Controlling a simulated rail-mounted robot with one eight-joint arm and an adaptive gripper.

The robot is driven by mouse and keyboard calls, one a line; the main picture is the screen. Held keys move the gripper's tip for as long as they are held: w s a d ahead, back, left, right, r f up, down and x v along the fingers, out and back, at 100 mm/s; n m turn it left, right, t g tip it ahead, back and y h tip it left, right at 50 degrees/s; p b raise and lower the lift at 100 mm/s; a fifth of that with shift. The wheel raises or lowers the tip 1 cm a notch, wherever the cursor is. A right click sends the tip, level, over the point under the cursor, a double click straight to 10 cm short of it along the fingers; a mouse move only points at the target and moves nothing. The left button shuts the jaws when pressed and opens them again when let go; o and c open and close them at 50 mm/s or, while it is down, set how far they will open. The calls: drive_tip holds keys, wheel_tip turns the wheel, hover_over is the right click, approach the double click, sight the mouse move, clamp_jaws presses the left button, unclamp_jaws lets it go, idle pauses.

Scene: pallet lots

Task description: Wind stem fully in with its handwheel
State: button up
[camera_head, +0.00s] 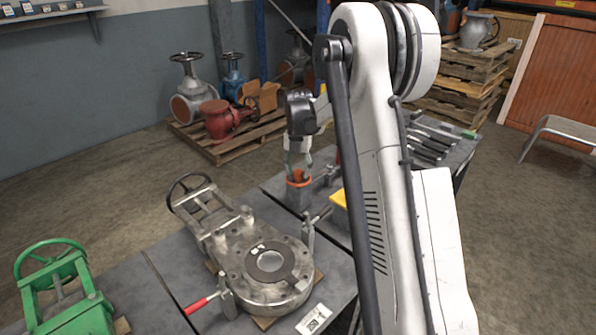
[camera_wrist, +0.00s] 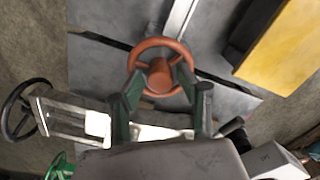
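A grey valve (camera_head: 245,262) lies on the table, with a round flange at the front and a yoke holding a dark handwheel (camera_head: 190,190) at its far left end. That wheel is at the left edge in the wrist view (camera_wrist: 22,108). My gripper (camera_head: 298,170) is beyond the valve, pointing down at an orange handwheel (camera_wrist: 160,75) with a round hub. In the wrist view its two green-grey fingers (camera_wrist: 160,80) are apart, one on each side of the hub. I cannot tell whether they press on it. The grey valve's stem is hard to make out.
A green valve (camera_head: 65,290) with a green wheel stands at lower left. A red-handled clamp (camera_head: 212,300) and another clamp (camera_head: 310,232) sit beside the grey valve. A yellow-topped block (camera_wrist: 285,45) is right of the orange wheel. Pallets with valves (camera_head: 235,130) stand behind.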

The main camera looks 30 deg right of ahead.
sight(298, 171)
drive_tip(key=shift+o, duration=0.5)
drive_tip(key=shift+r, duration=0.1)
wheel_tip(298, 171, up, 12)
idle(0.5)
